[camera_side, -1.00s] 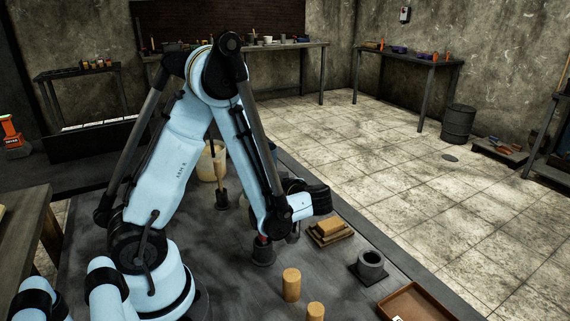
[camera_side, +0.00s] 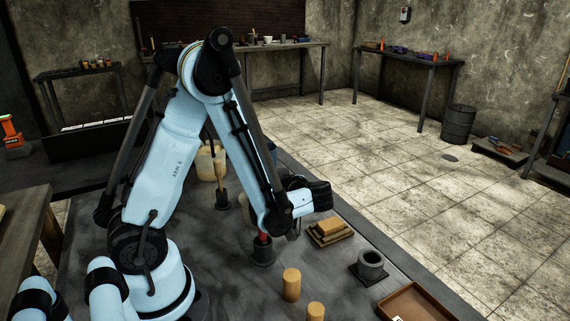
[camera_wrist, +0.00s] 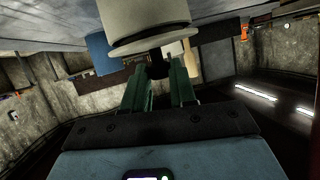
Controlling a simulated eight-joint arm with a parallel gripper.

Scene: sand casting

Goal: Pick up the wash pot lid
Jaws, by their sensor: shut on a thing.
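In the wrist view, the wash pot lid (camera_wrist: 152,40) is a pale, round disc with a dark knob (camera_wrist: 155,68). My gripper (camera_wrist: 158,72) has green fingers on both sides of this knob and is shut on it. The pale wash pot (camera_wrist: 145,12) fills the top of the wrist view, beyond the lid. I cannot tell whether the lid is clear of the pot's rim. In the side view my forearm hides the lid and my fingers; only a pale strip shows behind the arm.
In the side view, a cream bucket (camera_side: 207,164) stands behind my arm, with a wooden-handled tool (camera_side: 221,186) near it. Wooden blocks (camera_side: 329,231), a grey cup on a plate (camera_side: 370,266), two tan cylinders (camera_side: 291,284) and a brown tray (camera_side: 412,302) occupy the table's right part.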

